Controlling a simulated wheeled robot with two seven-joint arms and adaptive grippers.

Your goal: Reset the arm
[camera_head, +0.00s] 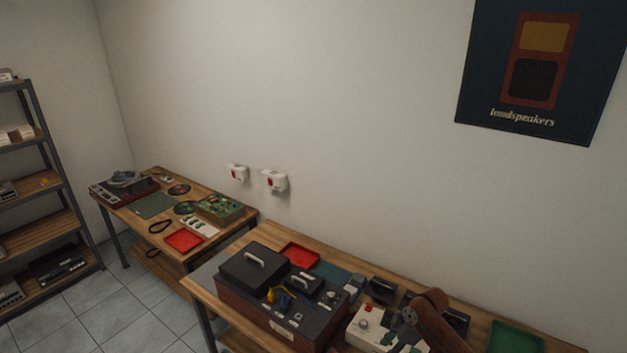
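No gripper of mine can be made out in the head view. A brown, rounded, jointed shape (432,312) with grey parts rises over the right part of the near bench (232,247). I cannot tell whether it is part of my own arm. A turntable-like unit (125,187) sits at the left end of the far bench (215,228); an arm on it is too small to make out.
A dark wood-sided unit (262,312) with handled lids, a red tray (300,255), a white device (365,328) and a green tray (515,338) crowd the near bench. The far bench holds a green circuit board (220,208) and a red tray (184,240). Shelves (38,225) stand left; tiled floor between is clear.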

